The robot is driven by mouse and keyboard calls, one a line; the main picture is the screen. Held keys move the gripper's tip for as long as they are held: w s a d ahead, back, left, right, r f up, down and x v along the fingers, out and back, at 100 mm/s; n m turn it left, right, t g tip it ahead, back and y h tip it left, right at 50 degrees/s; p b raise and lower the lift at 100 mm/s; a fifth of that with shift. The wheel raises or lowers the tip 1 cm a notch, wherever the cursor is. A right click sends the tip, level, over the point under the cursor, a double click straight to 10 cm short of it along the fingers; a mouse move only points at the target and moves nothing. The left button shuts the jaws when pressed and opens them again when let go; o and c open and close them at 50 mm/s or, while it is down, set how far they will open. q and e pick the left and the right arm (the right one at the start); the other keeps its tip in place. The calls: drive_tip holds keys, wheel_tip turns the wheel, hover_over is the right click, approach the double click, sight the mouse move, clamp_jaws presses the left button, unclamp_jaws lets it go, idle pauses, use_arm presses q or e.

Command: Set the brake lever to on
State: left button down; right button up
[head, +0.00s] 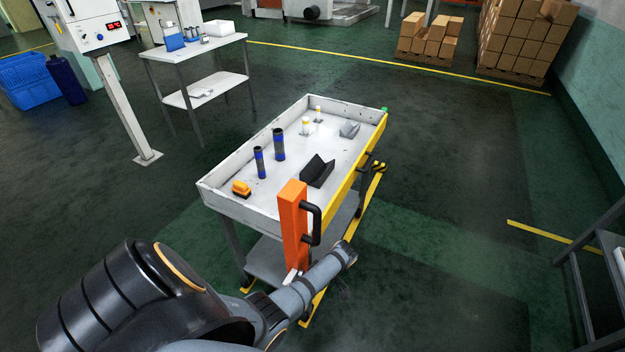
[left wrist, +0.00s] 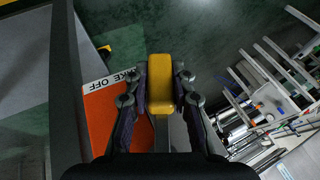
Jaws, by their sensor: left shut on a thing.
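The brake lever ends in a yellow grip (left wrist: 162,95) in the left wrist view. My left gripper (left wrist: 164,85) is shut on this grip, one finger on each side. An orange panel (left wrist: 105,125) lies beside the fingers and carries a white label (left wrist: 112,82) with the readable letters "KE OFF". The rest of the label is hidden. In the head view, an orange post (head: 292,228) with a black handle stands at the near end of a trolley. My left arm crosses below it, and the lever and fingers are hidden there. My right gripper is not in view.
The white-topped trolley (head: 232,207) holds blue-banded cylinders (head: 279,145), a black block (head: 317,171) and an orange item (head: 241,188). A grey side table (head: 216,45) stands behind. Steel steps (head: 590,265) are at right. The floor right of the trolley is clear.

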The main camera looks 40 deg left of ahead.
use_arm(q)
drive_tip(key=shift+s+d+r+g, duration=0.1)
drive_tip(key=shift+s+r+g, duration=0.05)
drive_tip(key=shift+s+g, duration=0.3)
drive_tip(key=c, duration=1.1)
unclamp_jaws()
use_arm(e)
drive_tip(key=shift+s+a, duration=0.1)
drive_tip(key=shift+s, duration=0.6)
use_arm(q)
drive_tip(key=shift+w, duration=0.1)
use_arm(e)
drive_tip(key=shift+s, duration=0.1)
use_arm(q)
drive_tip(key=v, duration=1.2)
